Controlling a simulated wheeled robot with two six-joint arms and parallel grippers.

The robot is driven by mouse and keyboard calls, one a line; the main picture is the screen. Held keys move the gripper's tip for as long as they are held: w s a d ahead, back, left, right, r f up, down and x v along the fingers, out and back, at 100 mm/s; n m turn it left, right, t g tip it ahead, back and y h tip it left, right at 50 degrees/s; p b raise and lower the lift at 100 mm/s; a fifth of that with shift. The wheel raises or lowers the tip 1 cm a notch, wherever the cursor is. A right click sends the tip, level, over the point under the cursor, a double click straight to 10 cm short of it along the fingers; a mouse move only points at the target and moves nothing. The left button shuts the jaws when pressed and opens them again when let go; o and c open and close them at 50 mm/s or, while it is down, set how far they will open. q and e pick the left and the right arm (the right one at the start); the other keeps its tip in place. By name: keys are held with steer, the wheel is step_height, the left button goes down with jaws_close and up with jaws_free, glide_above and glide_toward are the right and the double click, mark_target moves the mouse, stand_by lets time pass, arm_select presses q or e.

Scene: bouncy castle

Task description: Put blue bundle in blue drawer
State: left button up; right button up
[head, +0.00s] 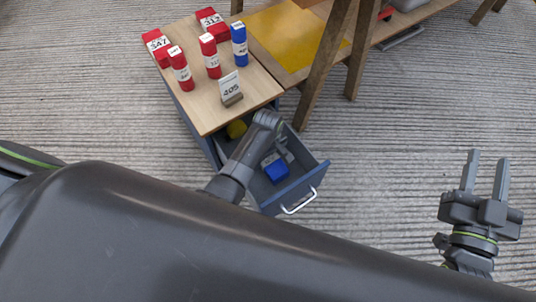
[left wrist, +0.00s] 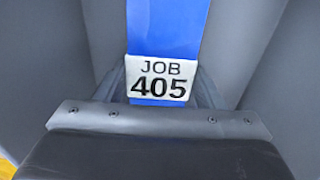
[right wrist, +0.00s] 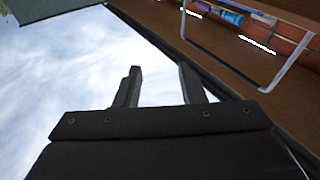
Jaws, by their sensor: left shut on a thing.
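The blue bundle (head: 277,171) is inside the open blue drawer (head: 316,176). In the left wrist view the bundle (left wrist: 165,30) has a white label reading JOB 405. My left gripper (head: 279,157) reaches down into the drawer and is shut on the bundle; its fingers are mostly hidden in the left wrist view. I cannot tell whether the bundle touches the drawer floor. My right gripper (head: 488,172) is open and empty, over the floor at the right, with its two fingers apart in the right wrist view (right wrist: 158,88).
A wooden-topped cabinet (head: 200,110) holds several red bundles (head: 180,69), another blue bundle (head: 239,44) and a 405 card (head: 231,88). A yellow thing (head: 236,129) lies at the drawer's back. A wooden bench (head: 345,50) stands behind. The floor at right is clear.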

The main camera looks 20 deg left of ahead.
arm_select(q)
steer(key=o, duration=1.1)
steer(key=shift+o, duration=0.2)
steer(key=shift+r, duration=0.1)
steer(key=shift+r, duration=0.25)
steer(key=shift+r+p, duration=0.65)
steer(key=shift+r, duration=0.25)
steer(key=shift+r+p, duration=0.45)
steer(key=shift+r, duration=0.5)
step_height(320, 180, up, 5)
steer(key=shift+f+p, duration=0.1)
steer(key=shift+p, duration=1)
step_height(320, 180, up, 3)
steer(key=shift+r+p, duration=0.1)
steer(key=shift+p, duration=0.5)
arm_select(e)
steer(key=s+a+f+g+y, duration=0.1)
steer(key=s+f+g, duration=0.6)
steer(key=f, duration=0.4)
steer(key=s+a+f+m+g+y, duration=0.1)
steer(key=s+f+g, duration=0.6)
steer(key=f+g, duration=0.2)
step_height(320, 180, down, 2)
steer(key=shift+s+a+f+g+y, duration=0.1)
steer(key=shift+s+a+g+y, duration=0.1)
steer(key=shift+a+g+y, duration=0.15)
